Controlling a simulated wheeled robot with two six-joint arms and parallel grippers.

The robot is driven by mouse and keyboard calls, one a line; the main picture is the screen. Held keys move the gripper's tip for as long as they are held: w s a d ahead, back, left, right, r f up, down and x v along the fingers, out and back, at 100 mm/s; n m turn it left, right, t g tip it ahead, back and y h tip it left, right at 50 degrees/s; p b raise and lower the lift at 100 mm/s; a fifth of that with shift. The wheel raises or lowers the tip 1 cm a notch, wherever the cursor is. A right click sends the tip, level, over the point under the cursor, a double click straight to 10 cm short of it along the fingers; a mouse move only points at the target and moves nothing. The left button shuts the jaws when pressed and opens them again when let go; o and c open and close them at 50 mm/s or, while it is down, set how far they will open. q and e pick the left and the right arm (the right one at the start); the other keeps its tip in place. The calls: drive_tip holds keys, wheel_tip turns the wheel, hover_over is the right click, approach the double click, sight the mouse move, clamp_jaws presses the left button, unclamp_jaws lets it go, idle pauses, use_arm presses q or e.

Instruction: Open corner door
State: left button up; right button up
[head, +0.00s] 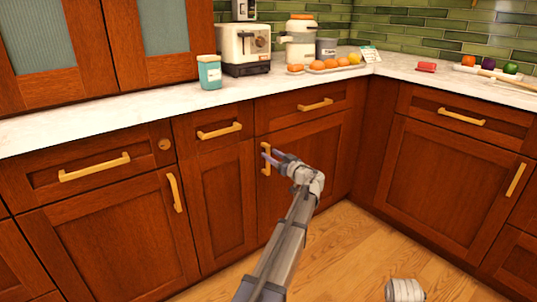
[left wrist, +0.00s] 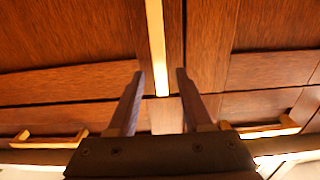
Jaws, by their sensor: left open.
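The corner door (head: 308,165) is a reddish-brown wooden cabinet door, shut, below a drawer at the inner corner of the counter. Its upright brass handle (head: 265,165) is at the door's left edge. My left gripper (head: 268,155) is open at this handle. In the left wrist view the handle (left wrist: 156,45) runs down the middle, and its end lies between the two fingertips (left wrist: 160,75) of the left gripper. No finger appears closed on it. I cannot tell how deep the handle sits between the fingers.
Drawers with brass handles (head: 220,131) line the front above the doors. Another door (head: 450,187) stands on the right wall of cabinets. The wooden floor (head: 345,255) is clear before the corner.

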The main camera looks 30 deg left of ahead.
use_arm(q)
drive_tip(key=shift+x, duration=1.3)
drive_tip(key=shift+c, duration=0.2)
clamp_jaws()
idle(0.4)
